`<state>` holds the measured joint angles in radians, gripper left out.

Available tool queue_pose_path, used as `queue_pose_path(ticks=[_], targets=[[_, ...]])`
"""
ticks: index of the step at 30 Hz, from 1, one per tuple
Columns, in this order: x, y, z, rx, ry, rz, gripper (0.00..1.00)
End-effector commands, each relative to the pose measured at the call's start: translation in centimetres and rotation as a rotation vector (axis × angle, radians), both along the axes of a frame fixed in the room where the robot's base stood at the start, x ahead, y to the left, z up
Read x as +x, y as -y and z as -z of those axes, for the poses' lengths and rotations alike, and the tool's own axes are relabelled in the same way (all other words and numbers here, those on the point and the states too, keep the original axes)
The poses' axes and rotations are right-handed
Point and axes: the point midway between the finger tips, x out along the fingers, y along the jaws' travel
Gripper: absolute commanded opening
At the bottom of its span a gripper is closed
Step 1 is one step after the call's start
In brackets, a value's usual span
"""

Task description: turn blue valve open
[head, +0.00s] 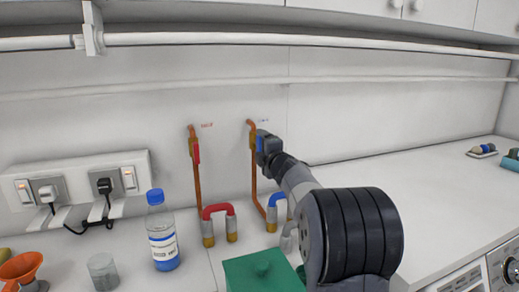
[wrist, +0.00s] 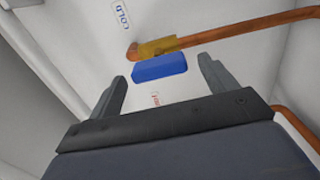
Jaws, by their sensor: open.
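The blue valve handle (wrist: 159,68) shows in the wrist view against its brass body (wrist: 158,47) on a copper pipe, near a label reading COLD. In the head view the blue valve (head: 260,144) is partly hidden by my gripper (head: 267,147). My gripper also shows in the wrist view (wrist: 163,82), its two fingers apart, one on each side of the blue handle. The handle lies just beyond or between the fingertips; I cannot tell whether they touch it. The handle runs roughly along the pipe in this view.
A red valve (head: 196,153) sits on the left copper pipe. Red (head: 218,209) and blue (head: 275,207) U-shaped bends stand below. A bottle (head: 162,235), glass (head: 102,271), orange funnel (head: 21,269), green box (head: 250,275) and socket strip (head: 80,172) are left. The right counter (head: 420,190) is largely clear.

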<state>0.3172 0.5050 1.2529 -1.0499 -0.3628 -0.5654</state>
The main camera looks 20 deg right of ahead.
Motion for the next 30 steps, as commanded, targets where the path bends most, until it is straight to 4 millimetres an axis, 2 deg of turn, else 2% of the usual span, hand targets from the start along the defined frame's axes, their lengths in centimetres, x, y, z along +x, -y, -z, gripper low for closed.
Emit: queue_pose_path(ticks=[6, 13, 19, 30], targets=[[-4.1, 0.0, 0.1, -0.001, 0.001, 0.001, 0.80], [-7.2, 0.0, 0.0, -0.001, 0.001, 0.000, 0.80], [-8.2, 0.0, 0.1, -0.001, 0.000, 0.000, 0.80], [-8.1, -0.1, 0.0, -0.001, 0.000, -0.001, 0.80]])
